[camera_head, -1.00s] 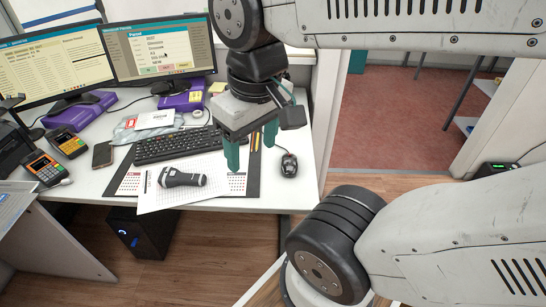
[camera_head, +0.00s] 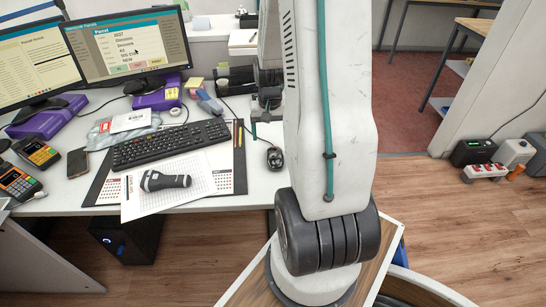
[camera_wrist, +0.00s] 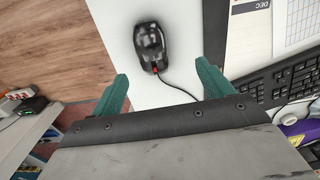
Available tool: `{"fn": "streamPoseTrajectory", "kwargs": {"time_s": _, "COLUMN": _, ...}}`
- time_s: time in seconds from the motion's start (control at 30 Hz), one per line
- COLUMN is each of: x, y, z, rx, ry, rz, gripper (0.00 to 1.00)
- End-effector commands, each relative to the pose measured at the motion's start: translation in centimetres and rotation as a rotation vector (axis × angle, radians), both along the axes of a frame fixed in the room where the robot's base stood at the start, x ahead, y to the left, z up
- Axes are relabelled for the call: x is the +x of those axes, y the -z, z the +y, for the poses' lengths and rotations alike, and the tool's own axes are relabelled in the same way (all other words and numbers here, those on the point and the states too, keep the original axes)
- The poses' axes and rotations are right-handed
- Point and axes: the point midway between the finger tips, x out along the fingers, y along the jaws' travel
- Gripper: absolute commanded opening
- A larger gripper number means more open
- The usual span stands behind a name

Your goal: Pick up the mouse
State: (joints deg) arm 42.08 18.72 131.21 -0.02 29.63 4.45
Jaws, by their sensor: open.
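The mouse (camera_head: 275,158) is small and black and lies on the white desk near its right edge, right of the desk mat. In the wrist view the mouse (camera_wrist: 150,46) lies beyond my fingertips, roughly between their lines, with its cable running back toward my gripper. My gripper (camera_wrist: 162,86) is open, its two green fingers spread apart, with nothing between them but desk and the cable.
The keyboard (camera_head: 170,143) and a black flashlight (camera_head: 165,181) on paper lie left of the mouse. Pencils (camera_head: 238,133) lie at the mat's right edge. Two monitors (camera_head: 130,48) stand at the back left. The desk's right edge is close to the mouse, with wooden floor (camera_head: 470,220) beyond.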

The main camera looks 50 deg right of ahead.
Motion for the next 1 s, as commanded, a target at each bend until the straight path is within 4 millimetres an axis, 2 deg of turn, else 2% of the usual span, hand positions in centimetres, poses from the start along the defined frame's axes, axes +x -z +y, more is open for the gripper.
{"fn": "streamPoseTrajectory", "kwargs": {"time_s": 0.03, "x": -0.4, "y": 1.2, "z": -0.8, "rx": 0.005, "ry": 0.022, "rz": 0.006, "gripper": 0.79}}
{"fn": "streamPoseTrajectory", "kwargs": {"time_s": 0.2, "x": -0.9, "y": 3.1, "z": -2.0, "rx": 0.006, "ry": 0.053, "rz": 0.007, "gripper": 0.79}}
{"fn": "streamPoseTrajectory", "kwargs": {"time_s": 0.47, "x": -0.9, "y": 6.0, "z": -1.8, "rx": 0.007, "ry": 0.053, "rz": 0.007, "gripper": 0.79}}
{"fn": "streamPoseTrajectory", "kwargs": {"time_s": 0.7, "x": -0.8, "y": 9.5, "z": -1.6, "rx": 0.008, "ry": 0.053, "rz": 0.008, "gripper": 0.79}}
{"fn": "streamPoseTrajectory", "kwargs": {"time_s": 0.83, "x": -0.8, "y": 10.4, "z": -1.6, "rx": 0.005, "ry": 0.053, "rz": 0.006, "gripper": 0.79}}
{"fn": "streamPoseTrajectory", "kwargs": {"time_s": 1.0, "x": -0.7, "y": 10.5, "z": -1.6, "rx": 0.005, "ry": 0.052, "rz": 0.005, "gripper": 0.79}}
